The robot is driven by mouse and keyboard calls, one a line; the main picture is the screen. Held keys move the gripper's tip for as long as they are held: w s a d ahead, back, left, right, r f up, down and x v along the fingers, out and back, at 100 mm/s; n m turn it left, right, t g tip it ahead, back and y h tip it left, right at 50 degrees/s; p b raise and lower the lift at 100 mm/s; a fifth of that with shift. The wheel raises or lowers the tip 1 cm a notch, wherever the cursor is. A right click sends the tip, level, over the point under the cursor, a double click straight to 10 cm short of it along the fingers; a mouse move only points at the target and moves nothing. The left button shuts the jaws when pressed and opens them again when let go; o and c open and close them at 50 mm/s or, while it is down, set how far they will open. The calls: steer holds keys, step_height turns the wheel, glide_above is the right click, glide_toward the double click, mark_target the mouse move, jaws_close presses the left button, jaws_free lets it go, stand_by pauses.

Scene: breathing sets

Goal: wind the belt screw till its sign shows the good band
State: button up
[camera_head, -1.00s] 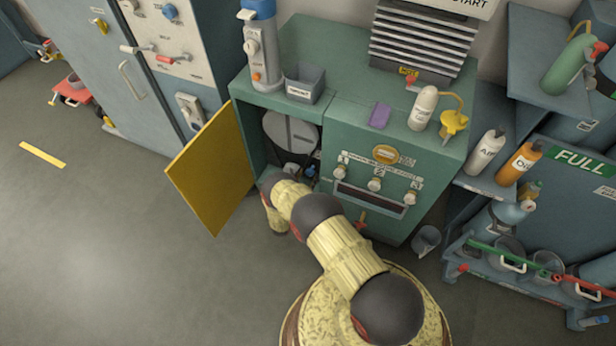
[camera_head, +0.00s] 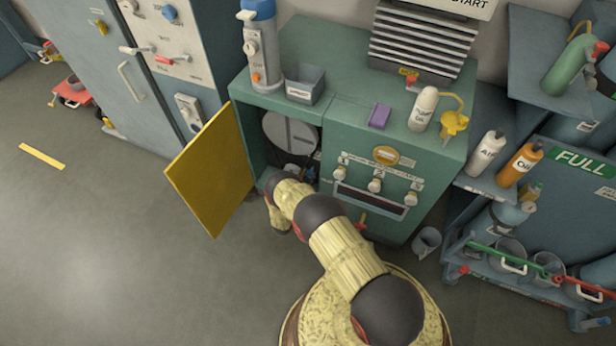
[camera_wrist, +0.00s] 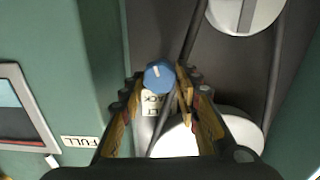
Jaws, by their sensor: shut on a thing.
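The belt screw's blue knob (camera_wrist: 159,76), with a pale mark on its face, is in the wrist view between the two fingers of my gripper (camera_wrist: 158,86). My gripper is shut on the knob. Just below the knob is a white sign (camera_wrist: 151,103); its left part is covered, and I can read only "LT" and "ACK". A dark belt (camera_wrist: 276,75) runs beside pale pulleys, one at the top right (camera_wrist: 246,12) and one at the bottom. In the head view my arm reaches into the open cabinet (camera_head: 275,60) and hides the knob and gripper.
The open yellow door (camera_head: 212,170) stands left of my arm. The cabinet's front panel with several knobs (camera_head: 375,185) is to the right. A grey bin (camera_head: 304,84) and bottles stand on top.

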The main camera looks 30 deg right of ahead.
steer(key=c, duration=0.4)
steer(key=shift+o, duration=0.2)
steer(key=shift+m, duration=0.3)
steer(key=m, duration=0.3)
steer(key=shift+s+m, duration=0.1)
steer(key=shift+m, duration=0.2)
steer(key=shift+d+f+m, duration=0.1)
steer(key=shift+m, duration=1.9)
steer(key=shift+s, duration=0.1)
steer(key=o, duration=1.1)
steer(key=shift+c, duration=0.2)
steer(key=shift+o, duration=0.5)
